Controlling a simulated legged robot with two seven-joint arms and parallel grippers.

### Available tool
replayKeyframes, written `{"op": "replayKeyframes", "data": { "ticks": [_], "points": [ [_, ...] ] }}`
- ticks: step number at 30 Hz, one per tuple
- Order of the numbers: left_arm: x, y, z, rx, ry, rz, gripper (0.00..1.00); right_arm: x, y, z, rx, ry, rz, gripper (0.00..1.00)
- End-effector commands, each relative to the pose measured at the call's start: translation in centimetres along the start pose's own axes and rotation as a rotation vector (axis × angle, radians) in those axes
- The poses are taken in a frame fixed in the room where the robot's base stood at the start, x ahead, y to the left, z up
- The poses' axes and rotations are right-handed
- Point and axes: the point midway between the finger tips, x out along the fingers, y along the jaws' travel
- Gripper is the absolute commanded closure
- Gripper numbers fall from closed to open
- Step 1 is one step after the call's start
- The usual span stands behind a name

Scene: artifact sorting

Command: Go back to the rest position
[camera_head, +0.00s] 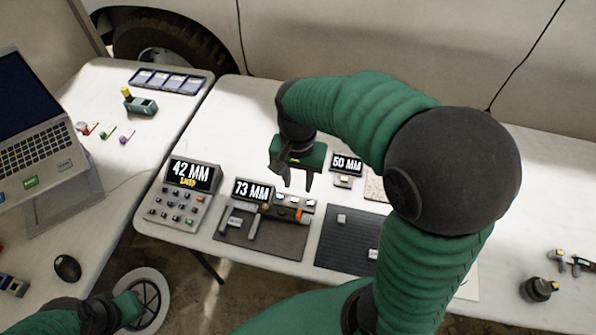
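My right arm comes up from the bottom and bends left over the middle table. My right gripper (298,183) points down above the back of this table, between the 73 MM display (252,190) and the 50 MM display (346,163). Its two fingers are apart, with nothing seen between them. My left gripper (130,304) is low at the bottom left, in front of the table edge. Its fingers are too small and dark to read.
The white table (235,100) carries a 42 MM device (183,195), a dark mat with tools (232,243) and a ridged mat (335,242). The left table holds a laptop (30,135), a mouse (67,267) and small items. Dark parts (538,289) lie far right.

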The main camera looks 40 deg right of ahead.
Motion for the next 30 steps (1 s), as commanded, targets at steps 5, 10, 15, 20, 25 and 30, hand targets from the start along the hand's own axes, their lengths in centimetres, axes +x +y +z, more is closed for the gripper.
{"op": "replayKeyframes", "data": {
  "ticks": [5, 10, 15, 20, 25, 30],
  "points": [
    [-0.3, 0.0, -0.1, 0.0, 0.0, 0.0, 1.0, -1.4, 0.0, 0.0, 0.0, 0.001, 0.0, 0.65],
    [-0.2, 0.0, -0.1, 0.0, 0.0, 0.0, 1.0, -1.4, 0.0, 0.0, 0.0, 0.0, 0.0, 0.65],
    [-0.2, 0.0, -0.1, 0.0, 0.0, 0.0, 1.0, -1.4, 0.0, 0.0, 0.0, 0.0, 0.0, 0.65],
    [-1.1, 0.0, -0.2, 0.0, -0.001, 0.0, 1.0, -0.8, -0.2, 0.8, -0.106, 0.017, -0.016, 0.65],
    [-3.5, 0.0, -0.8, 0.0, 0.0, 0.0, 1.0, 1.9, -0.7, 4.7, -0.603, 0.136, -0.079, 0.65],
    [-3.9, 0.0, -0.9, 0.0, 0.0, 0.0, 1.0, 3.4, -0.7, 6.6, -0.86, 0.215, -0.1, 0.65]
  ]
}}
